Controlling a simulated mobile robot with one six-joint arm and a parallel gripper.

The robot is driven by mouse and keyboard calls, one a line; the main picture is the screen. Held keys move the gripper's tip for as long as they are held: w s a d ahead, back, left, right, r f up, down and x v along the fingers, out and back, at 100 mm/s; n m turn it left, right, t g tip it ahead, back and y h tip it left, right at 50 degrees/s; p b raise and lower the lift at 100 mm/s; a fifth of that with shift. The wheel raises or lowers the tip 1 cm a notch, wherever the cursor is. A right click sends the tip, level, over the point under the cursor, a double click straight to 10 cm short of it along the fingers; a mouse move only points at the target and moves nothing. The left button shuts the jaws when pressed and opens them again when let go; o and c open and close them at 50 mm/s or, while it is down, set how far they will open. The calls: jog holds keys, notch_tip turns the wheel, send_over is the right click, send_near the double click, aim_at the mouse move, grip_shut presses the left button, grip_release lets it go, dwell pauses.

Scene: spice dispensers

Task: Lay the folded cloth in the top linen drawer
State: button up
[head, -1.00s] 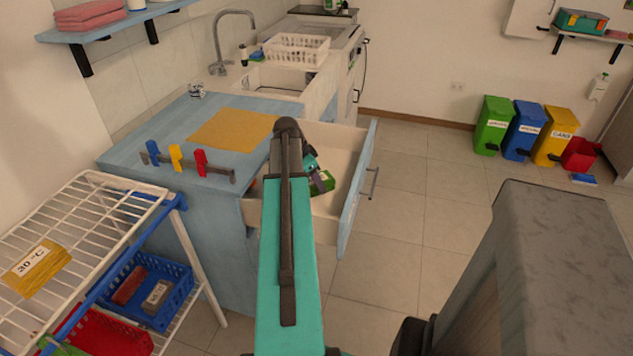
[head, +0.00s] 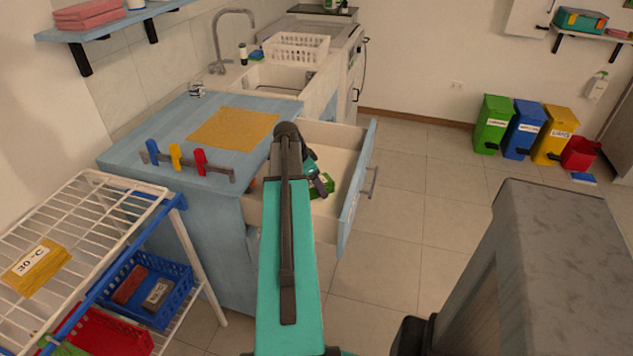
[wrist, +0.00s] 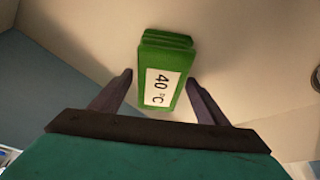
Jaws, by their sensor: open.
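The folded green cloth (wrist: 166,70) has a white label reading 40 °C. It lies on the floor of the open drawer (head: 341,151) in the blue counter, and its edge also shows in the head view (head: 326,187). My gripper (wrist: 160,82) is open, with one finger on each side of the cloth's near part and visible gaps between. In the head view my gripper (head: 319,184) is inside the drawer, partly hidden by my arm. I cannot tell whether the cloth touches anything but the drawer floor.
The blue countertop carries a yellow mat (head: 232,129) and a rail with coloured pegs (head: 190,162). A white rack (head: 90,222) at left holds a yellow cloth labelled 30 °C (head: 38,268). Coloured bins (head: 525,128) stand at the far wall. The floor right of the drawer is clear.

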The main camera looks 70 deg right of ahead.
jog(key=shift+r, duration=0.15)
jog(key=v, duration=1.2)
jog(key=shift+b, duration=0.4)
dwell(0.4)
